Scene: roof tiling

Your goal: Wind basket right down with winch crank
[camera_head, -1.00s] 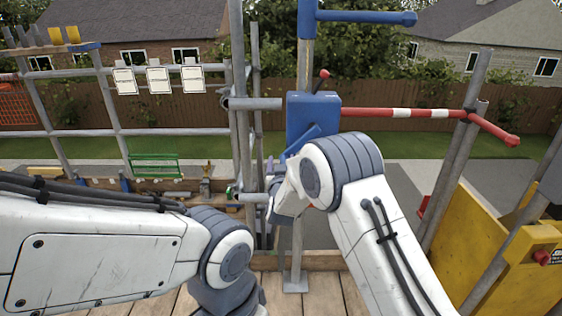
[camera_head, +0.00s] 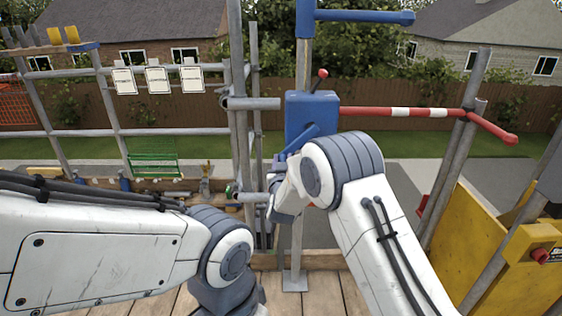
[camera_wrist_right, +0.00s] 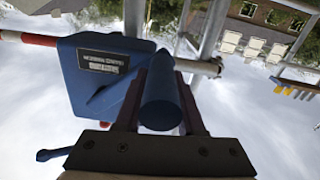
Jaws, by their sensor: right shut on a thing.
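The winch is a blue box (camera_head: 312,112) on a grey post in the middle of the head view; it also shows in the right wrist view (camera_wrist_right: 95,75), where a label is on its face. Its blue crank arm (camera_head: 302,138) slants down to the left from the box. In the right wrist view the rounded blue crank handle (camera_wrist_right: 161,103) lies between the two fingers of my right gripper (camera_wrist_right: 160,98), which is shut on it. In the head view my right wrist partly hides that grip. My left gripper is out of view; only its arm shows.
A blue hoist arm (camera_head: 365,16) tops the post. A red and white rail (camera_head: 400,112) runs right from the winch. Scaffold tubes (camera_head: 240,120) stand close on the left. A yellow panel (camera_head: 500,250) is at the right. A green rack (camera_head: 153,160) sits back left.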

